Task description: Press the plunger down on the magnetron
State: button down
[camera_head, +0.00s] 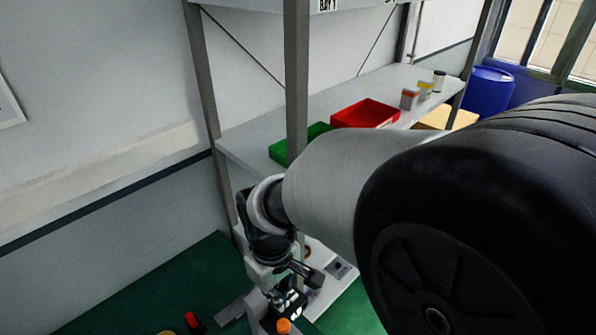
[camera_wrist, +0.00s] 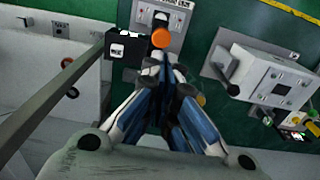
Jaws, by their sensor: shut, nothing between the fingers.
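An orange round knob (camera_wrist: 160,38), which looks like the plunger, stands on a grey labelled unit (camera_wrist: 176,18) at the top middle of the wrist view. I take this unit to be the magnetron, but its label is too small to read. The orange knob also shows at the bottom edge of the head view (camera_head: 284,326). My gripper (camera_wrist: 165,72) is shut and empty. Its fingertips are just below the knob in the wrist view; I cannot tell whether they touch it. In the head view my gripper (camera_head: 291,303) is partly hidden among dark parts.
A black box (camera_wrist: 125,50) is close at left of the fingers. A grey machine with a handle (camera_wrist: 262,75) stands at right on the green surface. A shelf post (camera_head: 296,80) rises beside my arm. A red bin (camera_head: 365,113) and a green bin (camera_head: 290,150) sit on the shelf.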

aim_at(283, 325)
notch_tip(283, 325, down, 9)
jog(key=shift+r, duration=0.1)
dwell(0.4)
